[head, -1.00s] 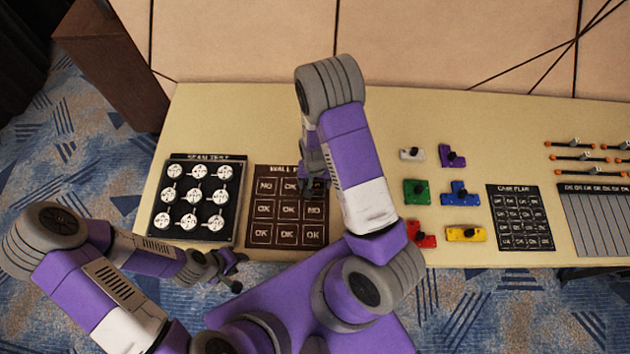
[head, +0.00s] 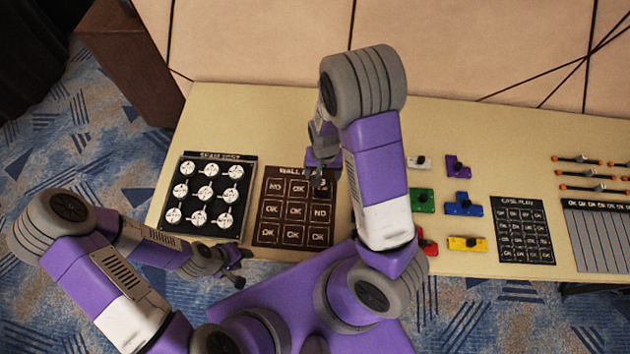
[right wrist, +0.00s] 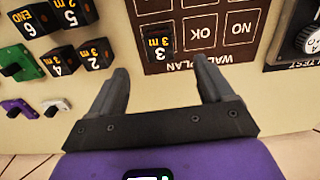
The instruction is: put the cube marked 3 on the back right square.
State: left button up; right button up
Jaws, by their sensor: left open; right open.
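The cube marked 3 (right wrist: 158,46) is black with orange marks and stands on the back right square of the brown wall plan board (right wrist: 190,8), beside the OK square. In the head view, my right gripper (head: 321,172) is over the back right of that board (head: 268,235) and partly hides the cube. In the right wrist view, my right gripper (right wrist: 163,72) is open, with the cube just beyond and between its fingertips, apart from them. My left gripper (head: 238,268) is open and empty in front of the table edge.
More black cubes, marked 2 (right wrist: 95,54), 4 (right wrist: 58,62) and 6 (right wrist: 28,20), stand beside the board. The beam test panel (head: 204,194) is to its left. Coloured connectors (head: 463,203) and a case plan board (head: 524,230) lie to the right.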

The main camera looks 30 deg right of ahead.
jog(key=s+a+f, duration=0.2)
jog(key=f, duration=0.1)
jog(key=s+a+f+n+y, duration=0.1)
jog(key=s+a+f, duration=0.1)
jog(key=f, duration=0.1)
jog(key=s+a+f+n+y, duration=0.1)
jog(key=s+a+f, duration=0.1)
jog(key=s, duration=0.1)
jog(key=shift+a+f, duration=0.2)
jog(key=shift+f, duration=0.2)
jog(key=s+a, duration=0.1)
jog(key=s+a+f+y, duration=0.1)
jog(key=a, duration=0.1)
jog(key=s+a+n+y, duration=0.1)
jog(key=a, duration=0.1)
jog(key=shift+s+a+f, duration=0.1)
jog(key=shift+a+f, duration=0.05)
jog(key=shift+a, duration=0.05)
jog(key=shift+s+a+t, duration=0.1)
jog(key=shift+a+t, duration=0.2)
jog(key=shift+a, duration=0.05)
jog(key=shift+s, duration=0.1)
